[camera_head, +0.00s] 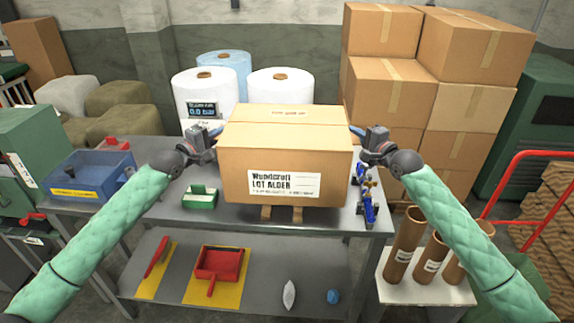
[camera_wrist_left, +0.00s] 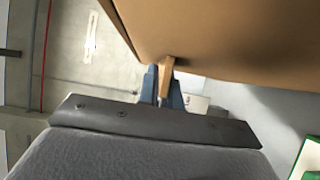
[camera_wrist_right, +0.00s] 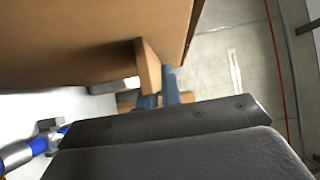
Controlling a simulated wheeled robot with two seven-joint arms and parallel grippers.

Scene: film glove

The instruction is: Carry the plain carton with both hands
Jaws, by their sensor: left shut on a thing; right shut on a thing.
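The plain carton (camera_head: 285,150) is a tan cardboard box with a white label reading LOT ALDER, in the middle of the head view. It is roughly level above the grey table, with two wooden feet or blocks visible under its front edge. My left gripper (camera_head: 214,133) is at its left side, shut on a small wooden tab (camera_wrist_left: 166,76) on the carton wall. My right gripper (camera_head: 358,131) is at its right side, shut on a matching part; a wooden tab (camera_wrist_right: 148,68) shows there. The fingertips are partly hidden in the head view.
The grey table (camera_head: 330,222) holds a blue bin (camera_head: 90,178), a green box (camera_head: 200,197) and blue valve fittings (camera_head: 368,205). White rolls (camera_head: 205,92) stand behind. Stacked cartons (camera_head: 470,50) rise at the right, with cardboard tubes (camera_head: 405,245) in front. A red dustpan (camera_head: 220,262) lies below.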

